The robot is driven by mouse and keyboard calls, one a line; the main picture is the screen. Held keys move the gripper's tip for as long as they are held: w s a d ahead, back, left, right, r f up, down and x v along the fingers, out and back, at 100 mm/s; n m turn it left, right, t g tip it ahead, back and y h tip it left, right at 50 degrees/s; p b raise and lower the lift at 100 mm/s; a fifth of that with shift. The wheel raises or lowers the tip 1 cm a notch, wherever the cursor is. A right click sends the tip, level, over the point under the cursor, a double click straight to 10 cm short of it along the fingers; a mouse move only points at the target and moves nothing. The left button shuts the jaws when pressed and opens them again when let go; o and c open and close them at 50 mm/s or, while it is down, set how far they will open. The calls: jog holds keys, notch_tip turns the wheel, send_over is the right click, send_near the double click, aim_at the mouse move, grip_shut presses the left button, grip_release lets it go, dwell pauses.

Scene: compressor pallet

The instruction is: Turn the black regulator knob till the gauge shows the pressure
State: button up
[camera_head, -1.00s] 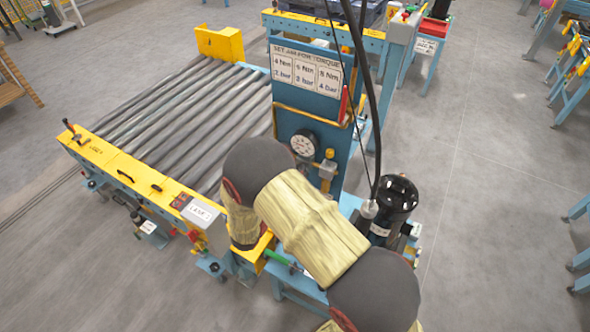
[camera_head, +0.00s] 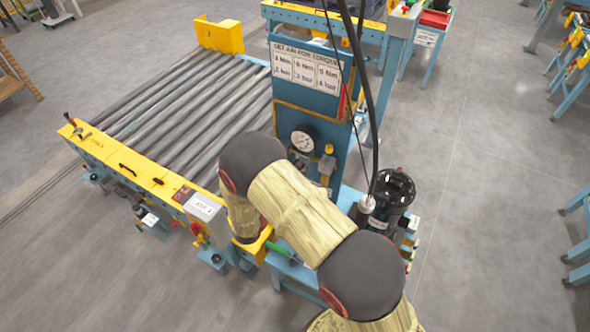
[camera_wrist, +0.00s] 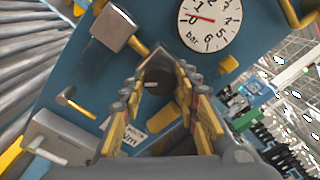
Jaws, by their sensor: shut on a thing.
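In the wrist view, my gripper (camera_wrist: 158,92) is shut on the black regulator knob (camera_wrist: 155,72), with its yellow-padded fingers on either side. The fingers partly cover the knob. The round white gauge (camera_wrist: 222,30), marked in bar, is at the top of the wrist view. Its red needle points left, near the low end of the scale by the 0. The gauge also shows in the head view (camera_head: 303,138) on the blue panel (camera_head: 300,106), too small to read. My arm hides the knob and my gripper in the head view.
A sign (camera_head: 306,67) headed about air for torque is on the panel. A roller conveyor (camera_head: 175,110) with yellow ends lies left. A black cylinder (camera_head: 392,200) stands right of the panel, with dark cables hanging above. Open grey floor (camera_head: 490,200) lies right.

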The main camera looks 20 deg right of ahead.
jog(key=o, duration=1.2)
jog(key=shift+c, duration=0.2)
jog(key=v, duration=1.2)
